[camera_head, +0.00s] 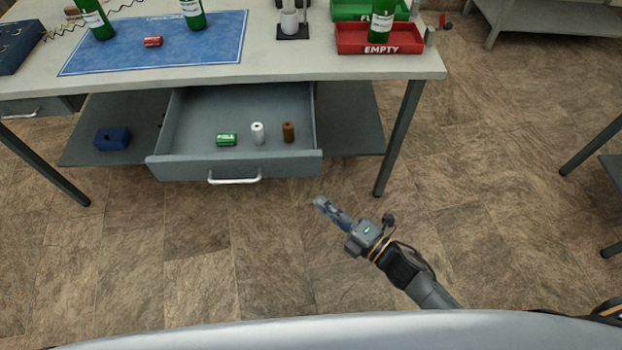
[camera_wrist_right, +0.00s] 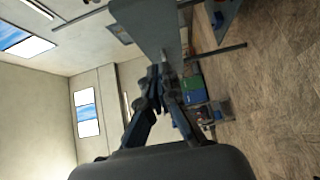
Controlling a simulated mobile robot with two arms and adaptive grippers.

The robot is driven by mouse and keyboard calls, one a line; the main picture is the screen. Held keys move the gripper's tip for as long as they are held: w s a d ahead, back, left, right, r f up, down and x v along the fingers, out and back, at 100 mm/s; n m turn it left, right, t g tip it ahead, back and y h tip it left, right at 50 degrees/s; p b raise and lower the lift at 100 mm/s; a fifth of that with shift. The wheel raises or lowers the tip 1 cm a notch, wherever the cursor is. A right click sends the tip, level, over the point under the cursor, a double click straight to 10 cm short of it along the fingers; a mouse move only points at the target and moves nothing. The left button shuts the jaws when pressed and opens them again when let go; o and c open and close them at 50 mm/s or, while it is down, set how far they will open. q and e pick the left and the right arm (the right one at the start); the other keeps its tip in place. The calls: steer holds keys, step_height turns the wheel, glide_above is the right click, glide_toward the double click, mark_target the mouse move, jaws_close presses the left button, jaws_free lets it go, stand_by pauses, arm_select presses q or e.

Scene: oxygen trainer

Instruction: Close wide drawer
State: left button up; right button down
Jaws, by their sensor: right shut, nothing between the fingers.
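The wide drawer (camera_head: 190,170) stands pulled out under the workbench in the head view. Its front carries a pale bar handle (camera_head: 234,180). A green labelled item (camera_head: 226,139), a white bottle (camera_head: 257,132) and a brown bottle (camera_head: 288,131) are inside it. My right gripper (camera_head: 319,201) is shut and empty, in front of the drawer's right end and apart from it. The right wrist view shows its fingers (camera_wrist_right: 160,72) together, with a grey surface beyond them. My left gripper is not in view.
The workbench (camera_head: 330,66) holds green bottles, a blue mat (camera_head: 155,45) and a red EMPTY tray (camera_head: 380,38). A bench leg (camera_head: 398,140) stands right of the drawer. A blue block (camera_head: 112,138) lies on the lower shelf. The floor in front is clear.

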mark_target(296, 168)
steer(key=w+a, duration=0.1)
steer(key=w, duration=0.1)
steer(key=w+a+b, duration=0.1)
steer(key=w, duration=0.1)
steer(key=w+a, duration=0.1)
steer(key=w, duration=0.1)
steer(key=shift+w+a+f, duration=0.1)
steer(key=shift+w+a, duration=0.2)
steer(key=shift+w, duration=0.05)
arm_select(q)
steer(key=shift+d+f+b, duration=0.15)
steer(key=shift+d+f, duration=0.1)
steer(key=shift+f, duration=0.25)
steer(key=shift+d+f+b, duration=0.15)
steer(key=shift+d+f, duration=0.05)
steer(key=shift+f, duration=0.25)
arm_select(e)
steer(key=shift+w+d, duration=0.1)
steer(key=shift+w, duration=0.5)
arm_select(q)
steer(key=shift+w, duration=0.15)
arm_select(e)
steer(key=shift+w, duration=0.1)
